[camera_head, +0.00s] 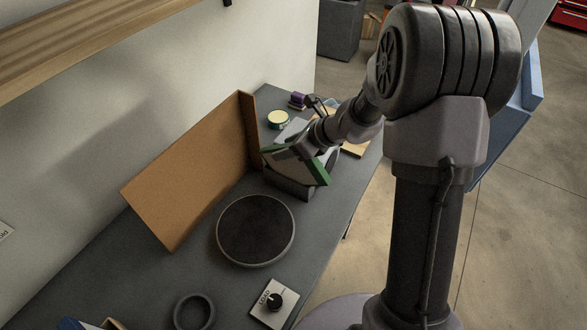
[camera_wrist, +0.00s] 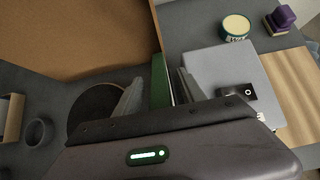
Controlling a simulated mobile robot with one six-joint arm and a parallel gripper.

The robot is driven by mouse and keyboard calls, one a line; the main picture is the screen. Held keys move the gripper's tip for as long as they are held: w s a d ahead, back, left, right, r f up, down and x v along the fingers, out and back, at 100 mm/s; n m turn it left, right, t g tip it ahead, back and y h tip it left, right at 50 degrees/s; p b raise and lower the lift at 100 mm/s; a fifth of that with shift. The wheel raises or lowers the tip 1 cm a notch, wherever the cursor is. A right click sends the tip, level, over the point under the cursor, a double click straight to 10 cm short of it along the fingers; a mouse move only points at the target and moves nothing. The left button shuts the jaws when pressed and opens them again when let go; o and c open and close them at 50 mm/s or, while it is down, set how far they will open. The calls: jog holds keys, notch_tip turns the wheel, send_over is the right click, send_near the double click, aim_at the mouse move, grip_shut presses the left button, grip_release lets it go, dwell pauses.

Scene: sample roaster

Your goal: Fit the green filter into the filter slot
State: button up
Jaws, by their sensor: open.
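The green filter (camera_head: 321,172) is a flat panel with a green edge, standing tilted at the grey box (camera_head: 289,184). In the wrist view the green filter (camera_wrist: 159,78) shows as a narrow green strip between my fingers, next to the light grey top of the box (camera_wrist: 222,66), which has a small black switch. My gripper (camera_wrist: 160,82) is open, with one finger on each side of the strip; I see no firm contact. In the head view my gripper (camera_head: 293,150) is right at the filter. The filter slot is hidden, so I cannot tell how the filter sits in it.
A brown board (camera_head: 190,175) stands behind. A round dark plate (camera_head: 255,230), a dial panel (camera_head: 274,302) and a dark ring (camera_head: 193,311) lie nearer. A green tin (camera_wrist: 235,26), a purple-topped object (camera_wrist: 281,18) and a wooden board (camera_wrist: 290,85) are beyond the box.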

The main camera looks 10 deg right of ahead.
grip_shut()
dwell(1.4)
